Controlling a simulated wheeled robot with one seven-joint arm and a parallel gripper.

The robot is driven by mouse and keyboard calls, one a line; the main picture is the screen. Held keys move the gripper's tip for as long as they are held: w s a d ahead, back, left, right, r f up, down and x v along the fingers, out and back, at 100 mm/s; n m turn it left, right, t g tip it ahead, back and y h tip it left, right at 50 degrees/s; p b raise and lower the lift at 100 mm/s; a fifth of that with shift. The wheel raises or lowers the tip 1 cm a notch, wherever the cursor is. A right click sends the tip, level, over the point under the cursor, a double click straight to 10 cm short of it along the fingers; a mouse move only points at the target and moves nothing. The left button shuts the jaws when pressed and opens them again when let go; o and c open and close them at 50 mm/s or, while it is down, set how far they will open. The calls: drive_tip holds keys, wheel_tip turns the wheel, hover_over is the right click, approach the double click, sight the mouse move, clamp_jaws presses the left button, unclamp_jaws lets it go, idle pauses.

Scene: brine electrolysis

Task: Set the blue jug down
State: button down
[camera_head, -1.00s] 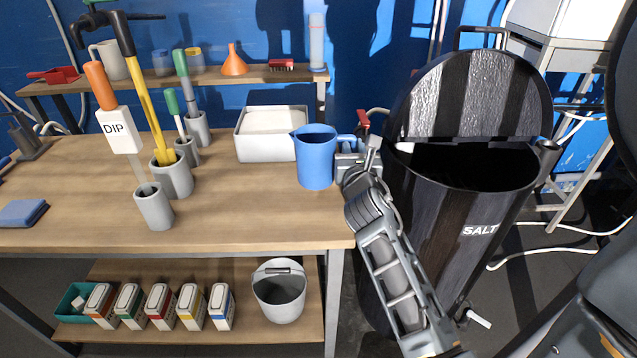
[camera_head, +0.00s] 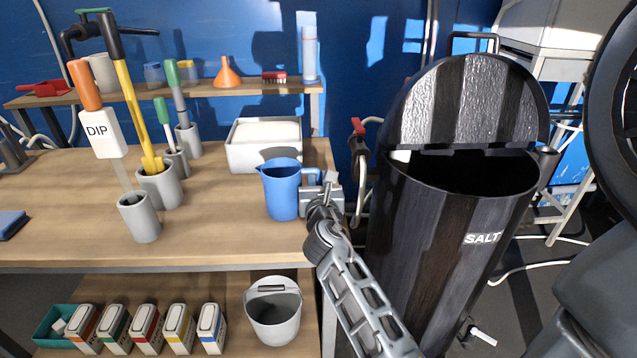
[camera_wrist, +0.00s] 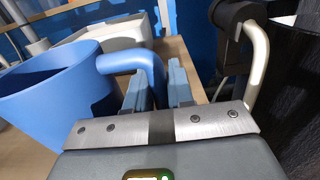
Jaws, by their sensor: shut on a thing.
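The blue jug (camera_head: 281,191) is upright at the right end of the wooden table (camera_head: 215,215), its handle toward the right. In the head view it appears on or just over the tabletop; I cannot tell if its base touches. My gripper (camera_head: 314,184) comes from the right and is shut on the jug's handle. In the wrist view the jug (camera_wrist: 50,95) fills the left side, and its handle runs between the fingers of my gripper (camera_wrist: 160,88). The jug's open top shows, and the visible inside looks empty.
A white tray (camera_head: 243,157) stands just behind the jug. Grey holders (camera_head: 140,219) with tools stand to the left, with bare tabletop between. The black SALT bin (camera_head: 425,225), lid raised, stands right of the table. A grey bucket (camera_head: 275,317) sits on the lower shelf.

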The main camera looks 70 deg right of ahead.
drive_tip(key=shift+f, duration=0.15)
drive_tip(key=c, duration=1)
unclamp_jaws()
